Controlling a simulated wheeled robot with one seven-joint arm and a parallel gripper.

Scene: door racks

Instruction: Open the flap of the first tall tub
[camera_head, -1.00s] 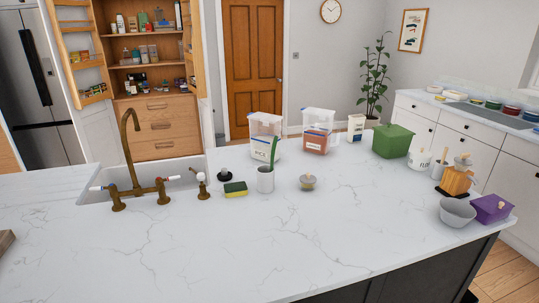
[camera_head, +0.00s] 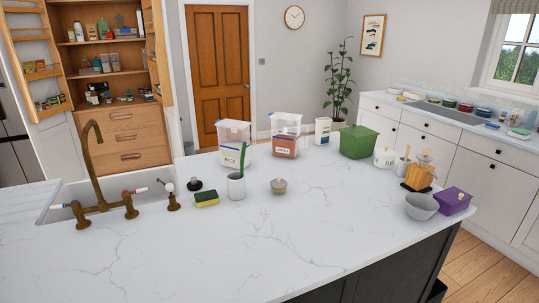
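Two tall clear tubs with lids stand at the far edge of the white island. The left tub (camera_head: 234,146) has a label and pale contents. The right tub (camera_head: 285,137) has a label and reddish-brown contents. Both lids look closed, but the flaps are too small to make out clearly. The picture does not show which one counts as first. My gripper and arm are not in view.
A white cup with a green brush (camera_head: 237,186) stands just in front of the left tub. A sponge (camera_head: 207,199), a small lidded pot (camera_head: 278,185), a green box (camera_head: 358,142) and a brass tap (camera_head: 94,165) are also on the island (camera_head: 250,250). Its front is clear.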

